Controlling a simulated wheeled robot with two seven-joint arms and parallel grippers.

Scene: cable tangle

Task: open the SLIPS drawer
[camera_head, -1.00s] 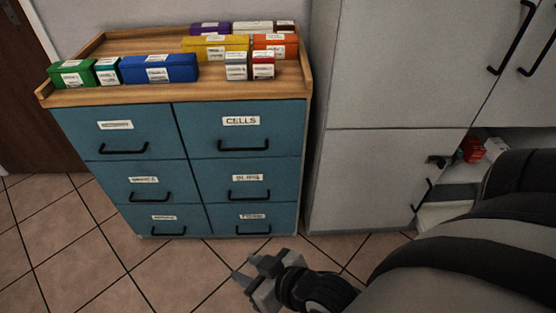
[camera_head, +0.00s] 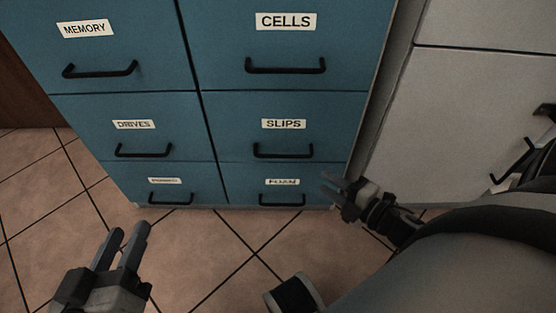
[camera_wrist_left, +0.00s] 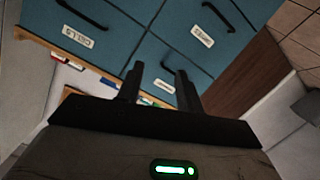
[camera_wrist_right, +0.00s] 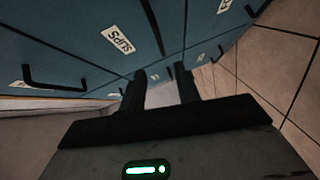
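The SLIPS drawer (camera_head: 230,110) is the middle drawer in the right column of the blue cabinet, and it is closed flush. Its black bar handle (camera_head: 283,153) sits below the white label. The SLIPS drawer's label also shows in the right wrist view (camera_wrist_right: 118,40). My right gripper (camera_head: 332,183) is open and empty, to the right of and below that handle, apart from it, near the cabinet's lower right edge. My left gripper (camera_head: 128,232) is open and empty, low at the left, in front of the cabinet over the floor.
The CELLS drawer (camera_head: 225,60) is above and the FOAM drawer (camera_head: 240,185) below, both closed. The MEMORY (camera_head: 120,50) and DRIVES (camera_head: 90,120) drawers are on the left. A pale cabinet (camera_head: 430,120) stands at right. The tiled floor (camera_head: 215,260) in front is clear.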

